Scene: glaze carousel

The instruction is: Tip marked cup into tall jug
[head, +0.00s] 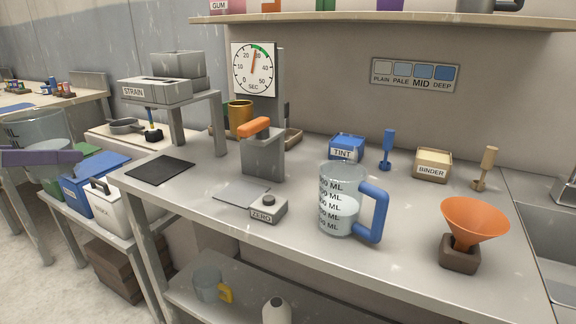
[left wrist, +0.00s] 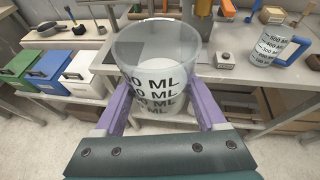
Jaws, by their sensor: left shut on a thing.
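The marked cup (left wrist: 158,75) is clear with black ML marks and something pale inside. My left gripper (left wrist: 160,100) is shut around it, one purple finger on each side, and it looks upright. In the head view the cup (head: 32,130) is at the far left, off the bench and partly behind my left gripper (head: 62,157). The tall jug (head: 335,190) is clear with ML marks, a blue handle and some pale content. It stands upright on the bench, well to the right of the cup, and shows in the left wrist view (left wrist: 280,47). My right gripper is not in view.
On the bench (head: 400,235) stand an orange funnel (head: 473,220), a ZERO button box (head: 267,208), a grey stand with an orange lever (head: 262,150) and the STRAIN stand (head: 155,92). Lidded bins (head: 92,175) sit at left. The bench is clear around the jug's front.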

